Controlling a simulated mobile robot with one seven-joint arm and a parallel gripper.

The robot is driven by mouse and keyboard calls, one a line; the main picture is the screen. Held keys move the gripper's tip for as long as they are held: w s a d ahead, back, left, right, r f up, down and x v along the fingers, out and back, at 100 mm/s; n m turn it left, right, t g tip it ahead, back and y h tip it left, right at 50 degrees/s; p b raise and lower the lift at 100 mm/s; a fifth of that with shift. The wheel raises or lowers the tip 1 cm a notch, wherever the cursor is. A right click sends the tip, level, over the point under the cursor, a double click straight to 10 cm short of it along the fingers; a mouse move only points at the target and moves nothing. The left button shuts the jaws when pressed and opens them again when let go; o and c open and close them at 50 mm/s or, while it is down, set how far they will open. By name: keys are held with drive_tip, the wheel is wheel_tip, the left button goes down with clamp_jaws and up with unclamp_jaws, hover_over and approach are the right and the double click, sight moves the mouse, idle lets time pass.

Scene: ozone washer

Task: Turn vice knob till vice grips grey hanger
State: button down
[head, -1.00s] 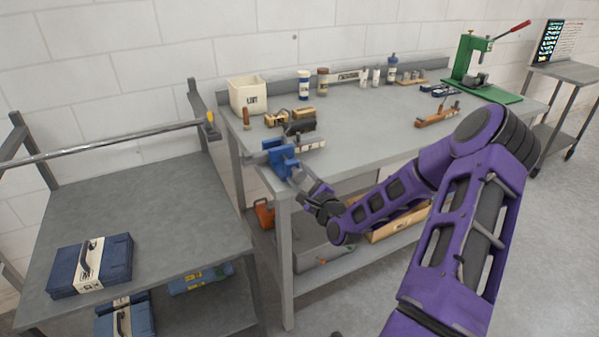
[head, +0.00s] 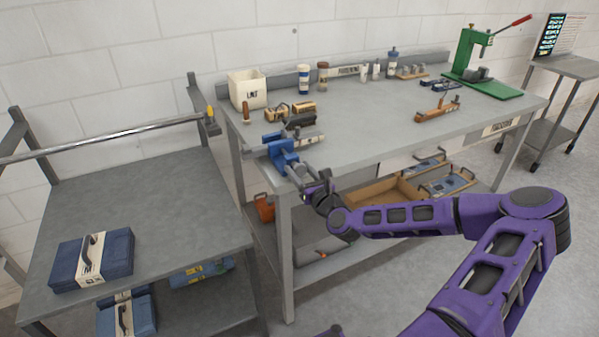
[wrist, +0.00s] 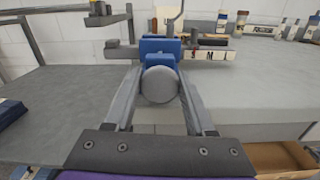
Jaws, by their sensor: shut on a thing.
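The blue vice (head: 281,153) is at the near left corner of the workbench. It also shows at the centre of the wrist view (wrist: 160,50). Its round grey knob (wrist: 160,86) faces the wrist camera. My gripper (wrist: 160,78) has one finger on each side of the knob and is shut on it. In the head view my gripper (head: 306,180) is at the front of the vice, with its fingertips hard to make out. A grey bar (wrist: 123,53) shows left of the vice jaws; I cannot tell whether it is the hanger or is gripped.
The grey workbench (head: 370,130) carries a white bin (head: 247,90), bottles, a wooden plane (head: 437,110) and a green press (head: 480,65). A lower grey table (head: 150,210) with a blue case (head: 92,260) stands left. Below the bench are a wooden tray (head: 385,193) and an orange can (head: 264,207).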

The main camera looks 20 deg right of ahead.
drive_tip(key=shift+m, duration=0.6)
drive_tip(key=shift+c, duration=1.4)
unclamp_jaws()
drive_tip(key=shift+s, duration=0.1)
drive_tip(key=s, duration=1.7)
drive_tip(key=shift+s+d+b, duration=0.15)
drive_tip(key=shift+d+b, duration=0.1)
drive_tip(key=shift+b, duration=0.1)
drive_tip(key=shift+f, duration=0.1)
